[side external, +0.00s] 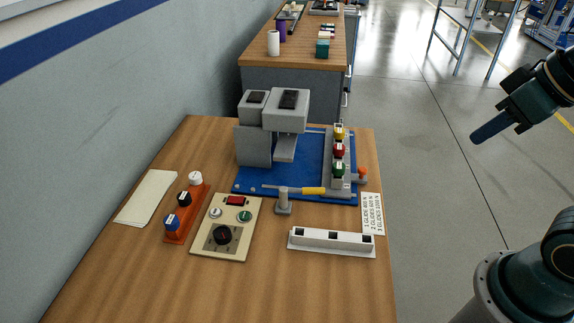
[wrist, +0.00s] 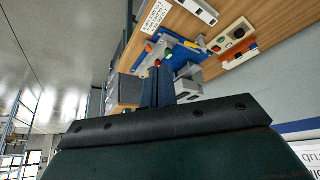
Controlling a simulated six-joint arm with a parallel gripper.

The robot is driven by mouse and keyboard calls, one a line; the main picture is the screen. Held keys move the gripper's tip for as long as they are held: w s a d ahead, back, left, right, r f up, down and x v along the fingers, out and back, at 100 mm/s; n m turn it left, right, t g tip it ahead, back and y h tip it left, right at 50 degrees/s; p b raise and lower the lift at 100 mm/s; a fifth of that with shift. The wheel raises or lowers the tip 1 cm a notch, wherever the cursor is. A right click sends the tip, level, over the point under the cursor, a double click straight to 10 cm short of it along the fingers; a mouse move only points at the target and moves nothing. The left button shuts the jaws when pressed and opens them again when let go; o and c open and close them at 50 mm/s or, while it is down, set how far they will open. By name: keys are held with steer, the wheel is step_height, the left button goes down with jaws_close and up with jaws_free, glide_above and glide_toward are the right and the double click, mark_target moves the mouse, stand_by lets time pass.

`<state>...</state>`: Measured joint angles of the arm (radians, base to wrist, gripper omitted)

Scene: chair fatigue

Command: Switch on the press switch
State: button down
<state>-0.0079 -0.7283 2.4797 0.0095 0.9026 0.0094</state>
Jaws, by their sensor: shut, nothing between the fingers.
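A beige control panel (side external: 212,245) lies on the wooden table at the front left. A red rocker switch (side external: 236,200) sits at its top edge, above a white button (side external: 215,212), a green button (side external: 245,216) and a black knob (side external: 222,235). I cannot tell the switch's position. The grey press machine (side external: 255,145) stands on a blue base behind the panel. My gripper (side external: 476,138) is shut and empty, in the air right of the table and far from the panel. The wrist view shows its fingers together (wrist: 157,72) and the panel (wrist: 228,47) at upper right.
An orange rack (side external: 183,228) with several capped pieces stands left of the panel. A white slotted block (side external: 330,242), a label card (side external: 373,215) and a grey post with a yellow-handled rod (side external: 284,203) lie to the right. Paper (side external: 147,197) lies far left. Bare tabletop is in front.

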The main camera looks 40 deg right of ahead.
steer(key=w+a+r+m+g, duration=0.1)
steer(key=w+r, duration=0.1)
steer(key=w, duration=0.4)
steer(key=w+a+r+m, duration=0.1)
steer(key=w+r, duration=0.2)
steer(key=w, duration=0.3)
steer(key=m+g+h, duration=0.3)
steer(key=m, duration=0.4)
glide_above(242, 198)
steer(key=s+a, duration=0.2)
steer(key=a, duration=0.1)
step_height(242, 198, down, 20)
steer(key=shift+w+a+f, duration=0.1)
steer(key=shift+a+f, duration=0.25)
steer(key=shift+f, duration=0.2)
steer(key=shift+f, duration=0.1)
steer(key=x, duration=1.2)
steer(key=shift+a+f, duration=0.15)
steer(key=shift+a, duration=0.1)
steer(key=shift+x, duration=0.75)
